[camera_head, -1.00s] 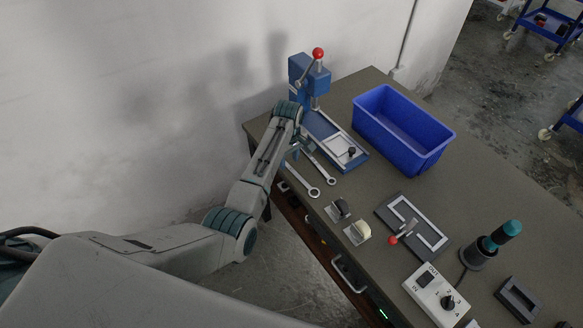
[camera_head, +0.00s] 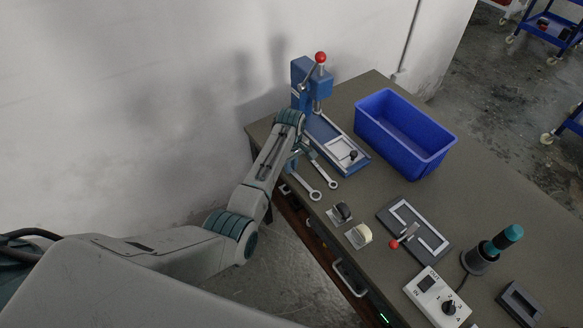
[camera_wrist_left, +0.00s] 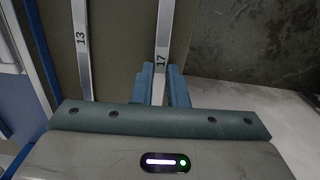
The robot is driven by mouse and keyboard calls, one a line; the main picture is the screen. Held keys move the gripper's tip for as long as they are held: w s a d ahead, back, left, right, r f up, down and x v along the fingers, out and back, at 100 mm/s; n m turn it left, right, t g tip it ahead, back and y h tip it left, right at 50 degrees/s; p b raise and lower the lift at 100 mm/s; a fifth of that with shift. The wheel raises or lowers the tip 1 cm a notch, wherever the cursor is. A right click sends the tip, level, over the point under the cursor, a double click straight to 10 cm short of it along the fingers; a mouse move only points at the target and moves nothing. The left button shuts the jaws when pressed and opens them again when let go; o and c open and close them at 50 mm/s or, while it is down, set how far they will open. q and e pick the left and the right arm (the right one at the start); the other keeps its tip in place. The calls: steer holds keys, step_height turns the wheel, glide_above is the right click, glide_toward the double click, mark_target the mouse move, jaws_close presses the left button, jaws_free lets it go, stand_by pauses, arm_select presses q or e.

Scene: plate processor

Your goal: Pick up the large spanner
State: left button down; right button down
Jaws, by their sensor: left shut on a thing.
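The large spanner (camera_head: 305,187) is a silver ring-ended spanner lying along the left front edge of the bench. In the left wrist view its shaft is marked 17 (camera_wrist_left: 164,32). My left gripper (camera_head: 297,158) is at its far part; the near ring end sticks out clear. In the left wrist view the two blue fingers (camera_wrist_left: 162,82) stand either side of the shaft, shut on it. A smaller spanner (camera_head: 324,174), marked 13 (camera_wrist_left: 82,45), lies beside it, apart from the fingers. The large spanner's far end is hidden by my arm. My right gripper is not in view.
A blue press with a red knob (camera_head: 311,82) stands close behind the spanners. A blue bin (camera_head: 405,135) is to its right. Two small blocks (camera_head: 340,212), a framed plate fixture (camera_head: 414,230) and a control box (camera_head: 437,297) stand nearer. The bench's left edge drops to the floor.

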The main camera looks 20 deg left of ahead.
arm_select(q)
steer(key=shift+r+b, duration=0.3)
steer(key=shift+r, duration=0.35)
steer(key=shift+s+a+r+b, duration=0.2)
steer(key=shift+s+r, duration=0.05)
steer(key=shift+r, duration=0.2)
steer(key=shift+s+a+r+b, duration=0.15)
steer(key=shift+s+r+b, duration=0.05)
steer(key=shift+r, duration=0.25)
steer(key=s+a+r+b, duration=0.1)
steer(key=s+a+b, duration=0.1)
steer(key=s+a, duration=0.6)
steer(key=shift+s+r, duration=0.4)
steer(key=shift+s, duration=1.85)
